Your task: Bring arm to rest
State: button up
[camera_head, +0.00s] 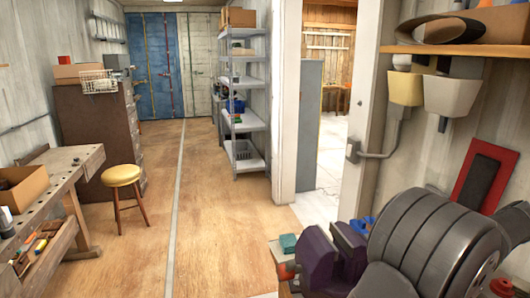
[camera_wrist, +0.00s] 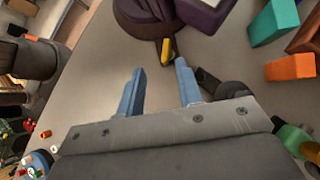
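My gripper (camera_wrist: 158,78) shows in the wrist view with its two blue fingers spread apart. The gap between them is empty, and a grey surface (camera_wrist: 95,85) lies beyond it. A small yellow and black item (camera_wrist: 167,48) lies past the fingertips, beside a dark rounded object (camera_wrist: 140,15). Whether the fingers touch anything is hard to tell. In the head view, a large grey ribbed form fills the lower right, and I cannot tell the gripper's fingers apart there.
In the wrist view, a teal block (camera_wrist: 274,22) and an orange block (camera_wrist: 290,67) lie right, a purple object (camera_wrist: 205,14) at top. In the head view, a stool (camera_head: 122,175), workbench (camera_head: 65,165) and shelves (camera_head: 240,100) stand around open wooden floor (camera_head: 225,225).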

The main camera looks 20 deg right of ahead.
jog(key=shift+d+f+n+t+y, duration=0.1)
jog(key=shift+f+t+y, duration=0.4)
jog(key=shift+f, duration=0.55)
jog(key=shift+a+f+n+t+y, duration=0.1)
jog(key=shift+f+t+y, duration=0.4)
jog(key=shift+f, duration=0.5)
jog(key=shift+d+f+n+t+y, duration=0.1)
jog(key=shift+f+t+y, duration=0.35)
jog(key=shift+f, duration=0.6)
jog(key=shift+w, duration=0.1)
